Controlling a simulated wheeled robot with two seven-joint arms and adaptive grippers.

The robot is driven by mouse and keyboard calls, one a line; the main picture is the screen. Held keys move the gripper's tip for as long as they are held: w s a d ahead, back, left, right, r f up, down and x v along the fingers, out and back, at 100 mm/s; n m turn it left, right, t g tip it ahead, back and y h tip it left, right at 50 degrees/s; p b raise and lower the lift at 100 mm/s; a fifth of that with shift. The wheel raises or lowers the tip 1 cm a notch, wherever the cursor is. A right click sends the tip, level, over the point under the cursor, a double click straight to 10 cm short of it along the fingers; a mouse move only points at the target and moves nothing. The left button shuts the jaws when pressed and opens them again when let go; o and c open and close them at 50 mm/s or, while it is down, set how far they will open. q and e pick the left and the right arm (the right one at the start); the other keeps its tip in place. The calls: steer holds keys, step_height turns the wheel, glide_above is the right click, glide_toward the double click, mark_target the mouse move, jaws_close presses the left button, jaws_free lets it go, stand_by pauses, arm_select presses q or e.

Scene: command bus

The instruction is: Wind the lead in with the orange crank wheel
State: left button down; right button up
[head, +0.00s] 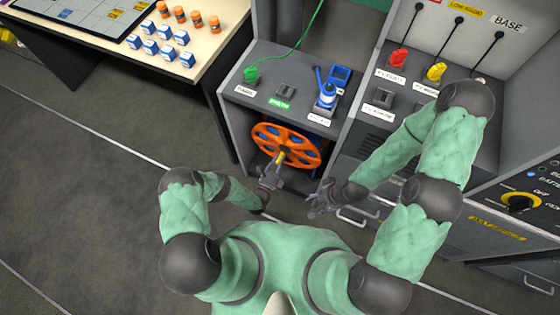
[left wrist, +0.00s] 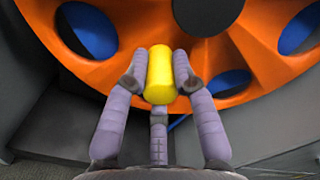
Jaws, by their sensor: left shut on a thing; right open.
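The orange crank wheel (head: 287,144) stands upright in the open bay under the grey counter, with blue showing through its holes. It fills the top of the left wrist view (left wrist: 265,50). Its yellow handle (left wrist: 160,75) sticks out toward me below the dark hub. My left gripper (head: 276,166) is shut on the yellow handle, with a finger on each side of it. My right gripper (head: 322,197) is open and empty, to the right of and below the wheel. The green lead (head: 308,28) runs up from a green plug (head: 251,74) on the counter.
A blue device (head: 328,95) and a grey switch (head: 286,90) sit on the counter above the wheel. Red (head: 398,58) and yellow (head: 436,72) plugs are on the right panel. A table (head: 215,45) with orange and blue pieces stands at left. The floor at left is clear.

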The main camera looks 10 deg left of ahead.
arm_select(q)
steer(key=shift+w+a+r, duration=0.1)
steer(key=shift+w+a, duration=0.05)
steer(key=c, duration=1)
jaws_free()
steer(key=shift+s, duration=0.45)
steer(key=v, duration=1.1)
steer(key=shift+a, duration=0.1)
